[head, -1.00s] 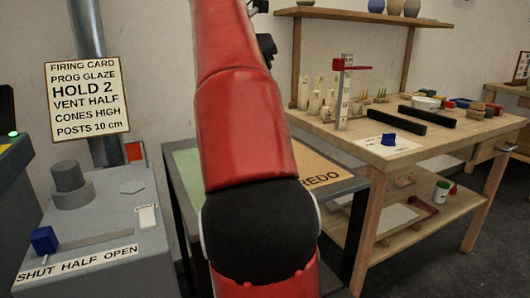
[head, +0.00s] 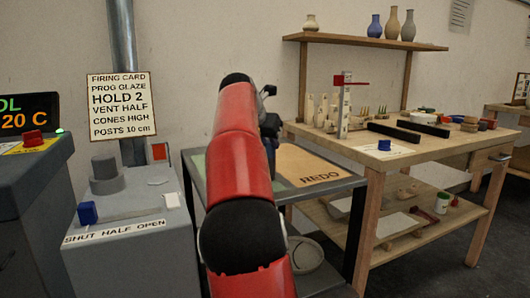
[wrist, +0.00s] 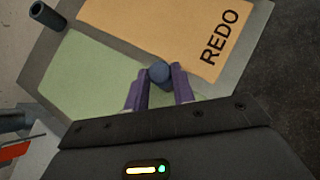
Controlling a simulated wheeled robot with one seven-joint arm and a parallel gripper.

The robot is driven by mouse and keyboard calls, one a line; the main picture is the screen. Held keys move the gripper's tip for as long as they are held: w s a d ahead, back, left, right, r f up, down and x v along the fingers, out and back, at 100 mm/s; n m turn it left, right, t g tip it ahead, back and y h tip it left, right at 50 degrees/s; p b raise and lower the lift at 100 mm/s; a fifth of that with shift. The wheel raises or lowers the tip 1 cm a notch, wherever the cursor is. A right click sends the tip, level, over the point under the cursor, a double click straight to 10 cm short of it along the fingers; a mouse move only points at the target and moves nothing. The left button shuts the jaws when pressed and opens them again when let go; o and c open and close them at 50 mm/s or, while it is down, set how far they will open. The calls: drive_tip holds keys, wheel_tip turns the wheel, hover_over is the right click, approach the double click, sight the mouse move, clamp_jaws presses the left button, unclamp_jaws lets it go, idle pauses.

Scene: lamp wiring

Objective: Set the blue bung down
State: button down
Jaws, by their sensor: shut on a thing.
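The blue bung (wrist: 160,72) is round and dull blue in the wrist view. It sits between the tips of my gripper (wrist: 160,84), whose purple fingers are shut on it. Below it is a table top with a green area (wrist: 85,75) on the left and an orange area (wrist: 160,25) marked REDO on the right. The bung is near the line between the two areas; I cannot tell its height above the surface. In the head view the same table shows its REDO area (head: 310,168), while my arm hides the bung and most of the green area.
A dark cylinder (wrist: 47,16) is at the table's edge in the wrist view. A wooden bench (head: 440,150) with black bars, a post and a blue piece (head: 385,143) on a white card stands to the right. A grey box (head: 130,235) with a blue knob (head: 88,212) stands left.

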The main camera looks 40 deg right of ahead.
drive_tip(key=c, duration=1.2)
unclamp_jaws()
drive_tip(key=shift+f, duration=0.1)
drive_tip(key=shift+o, duration=0.2)
drive_tip(key=p+v, duration=0.2)
drive_tip(key=v, duration=1)
